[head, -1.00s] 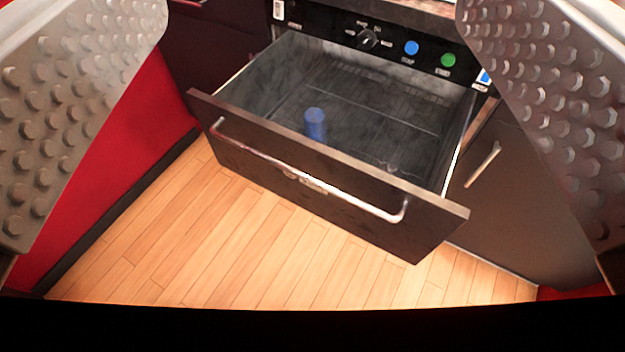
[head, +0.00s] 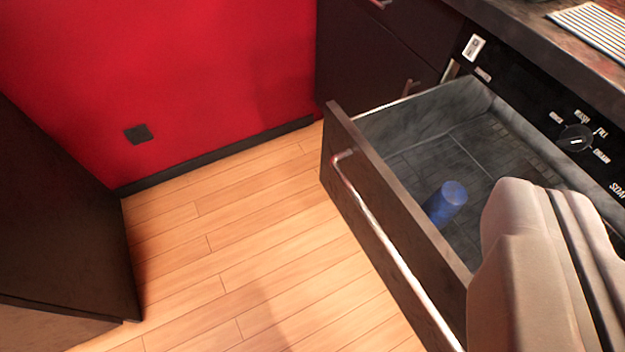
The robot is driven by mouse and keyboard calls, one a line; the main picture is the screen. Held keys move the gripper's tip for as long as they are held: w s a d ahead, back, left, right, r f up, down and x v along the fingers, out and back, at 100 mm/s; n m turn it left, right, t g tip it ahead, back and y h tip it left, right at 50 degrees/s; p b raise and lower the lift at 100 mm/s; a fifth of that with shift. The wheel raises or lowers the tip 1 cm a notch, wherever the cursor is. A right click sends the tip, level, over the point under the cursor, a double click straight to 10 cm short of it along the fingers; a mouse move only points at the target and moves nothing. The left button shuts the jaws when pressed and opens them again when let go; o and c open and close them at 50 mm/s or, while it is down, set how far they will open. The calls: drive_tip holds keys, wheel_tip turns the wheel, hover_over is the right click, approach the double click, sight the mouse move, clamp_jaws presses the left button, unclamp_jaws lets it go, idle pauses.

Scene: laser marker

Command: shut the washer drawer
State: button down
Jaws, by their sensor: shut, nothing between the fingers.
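The washer drawer (head: 398,190) is pulled open on the right side of the head view, with a dark front and a long silver handle (head: 378,235). A blue cylinder (head: 445,203) stands inside it, near the front panel. My gripper (head: 545,192) is shut and empty at the lower right. It appears in front of the drawer's near end and hides part of its front and interior. I cannot tell whether it touches the drawer.
A control panel with a black knob (head: 575,138) is behind the drawer, under a dark counter (head: 500,18). A red wall (head: 200,75) with a dark outlet (head: 138,133) is at the back left. A dark cabinet (head: 60,220) stands at left. Wooden floor (head: 235,250) is clear between.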

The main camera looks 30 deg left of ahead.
sight(435, 98)
drive_tip(key=w+a+f+n+g, duration=0.2)
drive_tip(key=w+a+f, duration=0.3)
drive_tip(key=a+f, duration=0.25)
drive_tip(key=w+a+f+n+g, duration=0.3)
drive_tip(key=w+a+f, duration=0.25)
drive_tip(key=f, duration=0.35)
drive_tip(key=w+a+f+n+g, duration=0.2)
drive_tip(key=w+a+f, duration=0.3)
drive_tip(key=a+f, duration=0.3)
drive_tip(key=shift+n, duration=0.3)
drive_tip(key=shift+w+d+f, duration=0.35)
drive_tip(key=shift+w+f, duration=1.1)
drive_tip(key=shift+w, duration=0.1)
drive_tip(key=shift+w+d+f, duration=0.35)
drive_tip(key=shift+w+f, duration=1.15)
drive_tip(key=shift+w, duration=0.1)
drive_tip(key=shift+w+d+f, duration=0.35)
drive_tip(key=shift+w+f, duration=1.1)
drive_tip(key=shift+w, duration=0.1)
drive_tip(key=w+d, duration=0.4)
drive_tip(key=w, duration=0.4)
drive_tip(key=w+d, duration=0.5)
drive_tip(key=w, duration=0.2)
drive_tip(key=w+d, duration=0.4)
drive_tip(key=w, duration=0.4)
drive_tip(key=shift+w+d, duration=0.35)
drive_tip(key=shift+d, duration=0.05)
